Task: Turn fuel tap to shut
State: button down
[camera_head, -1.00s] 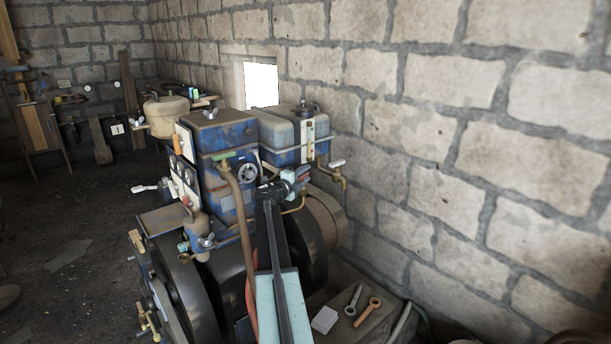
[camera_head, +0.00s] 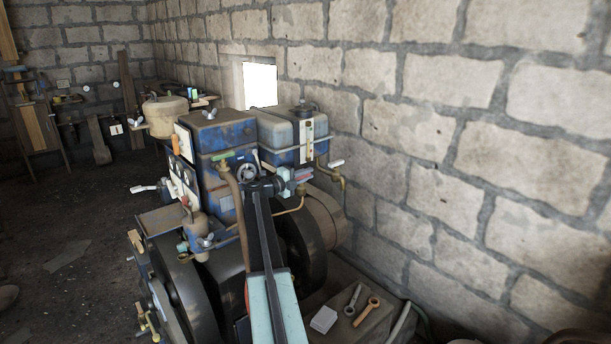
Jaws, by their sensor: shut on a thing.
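The fuel tank (camera_head: 283,133) sits on the back right of the blue engine. A slim reddish lever (camera_head: 309,173), apparently the fuel tap's handle, shows just below it. My gripper (camera_head: 302,177) is at this lever, shut on it as far as I can see. The jaws and wrist hide the tap's body. A brass fitting with a pale handle (camera_head: 337,163) stands a little to the right, apart from the jaws.
A thick brown pipe (camera_head: 241,205) rises left of my arm. A green-handled tap (camera_head: 222,155) is on the engine's front. The block wall (camera_head: 430,150) is close on the right. Spanners (camera_head: 368,312) and a pale block (camera_head: 323,319) lie on the ledge below.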

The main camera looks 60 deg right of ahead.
jog(key=c, duration=1.4)
grip_release()
jog(key=shift+r+p, duration=0.25)
jog(key=shift+p, duration=0.05)
notch_tip(320, 180, up, 3)
jog(key=p, duration=0.3)
jog(key=s+a+r+p, duration=0.1)
jog(key=s+a, duration=0.8)
jog(key=a, duration=0.4)
jog(key=shift+a+r, duration=0.2)
jog(key=shift+r, duration=0.05)
